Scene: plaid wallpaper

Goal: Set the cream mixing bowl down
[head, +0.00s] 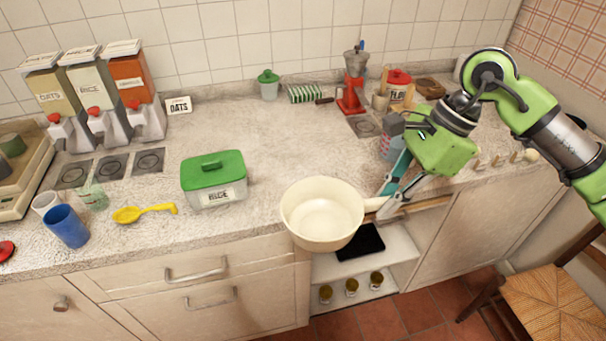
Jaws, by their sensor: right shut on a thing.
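The cream mixing bowl (322,218) is upright and empty, with a short handle on its right side. My right gripper (384,203) comes in from the right and is shut on that handle. In the view, the bowl overlaps the counter's front edge, with the open shelf space behind and below it. Its underside is hidden, and I cannot tell its exact height against the counter (275,150). My left gripper is not in view.
A green-lidded rice box (214,180) stands left of the bowl. A red grinder (353,85) stands at the back. The counter's middle is clear. A chair (555,295) is at lower right.

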